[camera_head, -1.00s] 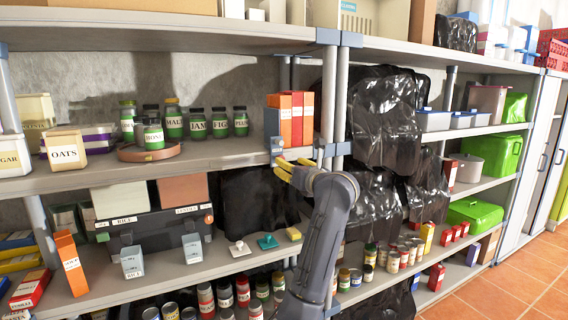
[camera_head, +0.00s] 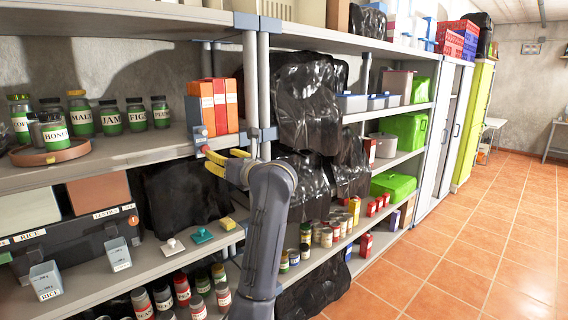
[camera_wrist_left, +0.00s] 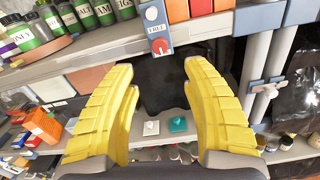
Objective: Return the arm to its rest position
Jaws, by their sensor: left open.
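My left gripper (camera_head: 217,161) is in front of the shelf edge in the head view, its yellow fingers pointing left toward the shelf. In the left wrist view the two fingers (camera_wrist_left: 160,70) are wide apart with nothing between them. A small blue-grey control box (camera_head: 200,134) with a red knob is on the shelf edge, just beyond the fingertips. The box also shows in the left wrist view (camera_wrist_left: 156,22), apart from the fingers. My right gripper is in neither view.
Labelled jars (camera_head: 109,117) and orange and red boxes (camera_head: 220,100) stand on the shelf above. A grey post (camera_head: 263,90) rises close to the arm. Black plastic bags (camera_head: 305,100) hang right of it. The tiled floor (camera_head: 470,240) at right is clear.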

